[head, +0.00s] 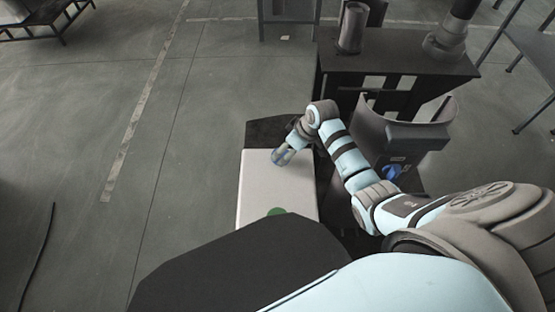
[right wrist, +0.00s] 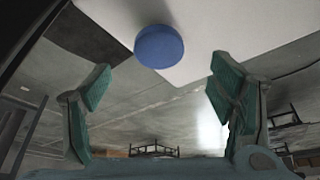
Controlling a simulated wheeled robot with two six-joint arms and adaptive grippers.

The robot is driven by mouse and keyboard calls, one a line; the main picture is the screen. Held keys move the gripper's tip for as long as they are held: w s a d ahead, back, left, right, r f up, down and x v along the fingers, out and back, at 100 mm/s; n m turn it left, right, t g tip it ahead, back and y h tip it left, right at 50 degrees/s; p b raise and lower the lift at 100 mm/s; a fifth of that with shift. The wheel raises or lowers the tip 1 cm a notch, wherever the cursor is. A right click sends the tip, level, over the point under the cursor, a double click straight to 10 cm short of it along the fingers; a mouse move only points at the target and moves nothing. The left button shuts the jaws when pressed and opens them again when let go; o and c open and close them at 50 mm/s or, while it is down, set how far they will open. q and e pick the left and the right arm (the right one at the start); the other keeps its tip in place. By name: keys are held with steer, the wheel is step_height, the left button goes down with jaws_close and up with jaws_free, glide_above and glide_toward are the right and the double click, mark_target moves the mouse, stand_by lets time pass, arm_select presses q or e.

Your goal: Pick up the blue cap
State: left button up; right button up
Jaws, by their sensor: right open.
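The blue cap (right wrist: 159,46) is a round blue disc on a white surface in the right wrist view. In the head view it is a small blue patch (head: 277,155) largely hidden by my right gripper (head: 284,156), near the far end of the white top (head: 252,195). My right gripper also shows in the right wrist view (right wrist: 160,82), its two green-padded fingers wide apart and empty. The cap lies beyond the fingertips, about midway between them, and nothing is held. My left gripper is not in view.
A green round thing (head: 277,211) lies on the near part of the white top. A dark bench (head: 385,60) with a grey cylinder (head: 352,28) stands behind to the right. Open concrete floor (head: 185,120) lies to the left.

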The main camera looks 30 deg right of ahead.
mark_target(282, 156)
steer(key=b+x, duration=0.2)
steer(key=x, duration=0.2)
steer(key=b+x, duration=0.1)
steer(key=x, duration=0.3)
steer(key=shift+s+d+f+b, duration=0.15)
steer(key=shift+d+b, duration=0.1)
steer(key=shift+b, duration=0.15)
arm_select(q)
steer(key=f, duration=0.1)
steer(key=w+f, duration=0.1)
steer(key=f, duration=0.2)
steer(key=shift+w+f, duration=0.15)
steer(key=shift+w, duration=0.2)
arm_select(e)
steer(key=shift+c, duration=0.2)
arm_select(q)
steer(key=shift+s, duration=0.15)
arm_select(e)
steer(key=shift+r, duration=0.2)
steer(key=c, duration=1.2)
